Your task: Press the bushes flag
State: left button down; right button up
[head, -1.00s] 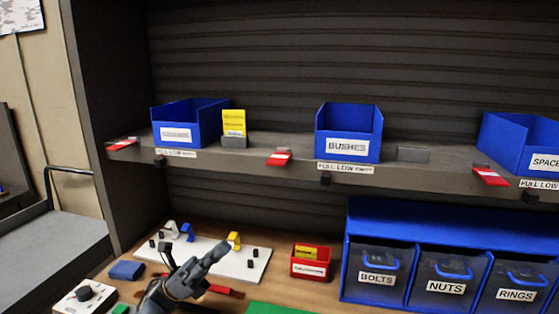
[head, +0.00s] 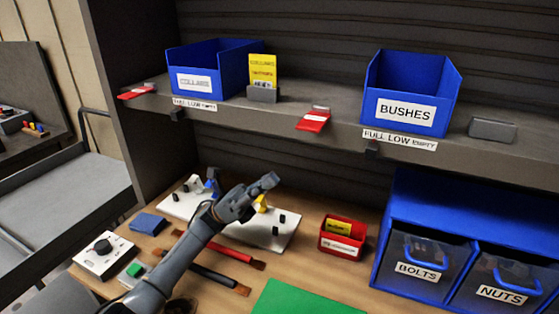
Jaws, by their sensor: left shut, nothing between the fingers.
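The blue BUSHES bin (head: 381,85) stands on the shelf right of centre, with a white label on its front. A red flag (head: 313,121) with a white band sticks out over the shelf edge, left of this bin. A FULL LOW EMPTY strip (head: 399,139) is on the edge below the bin, with a small dark slider (head: 371,149) under it. My left gripper (head: 268,182) is shut and empty. It is over the workbench, below and left of the red flag and apart from it. My right gripper is out of view.
A blue COLLARS bin (head: 179,59), a yellow card (head: 263,69) in a grey holder and another red flag (head: 137,92) are on the shelf's left. Below are a white board (head: 271,238), a red box (head: 329,245), a green mat (head: 300,300) and blue BOLTS and NUTS drawers (head: 420,208).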

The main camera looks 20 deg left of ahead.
pick_arm(q)
jog(key=p, duration=0.5)
send_near(316, 130)
jog(key=d, duration=0.4)
jog(key=r+p, duration=0.1)
jog(key=w+r+p, duration=0.1)
jog(key=r, duration=0.1)
jog(key=shift+a+r, duration=0.1)
jog(key=shift+r, duration=0.1)
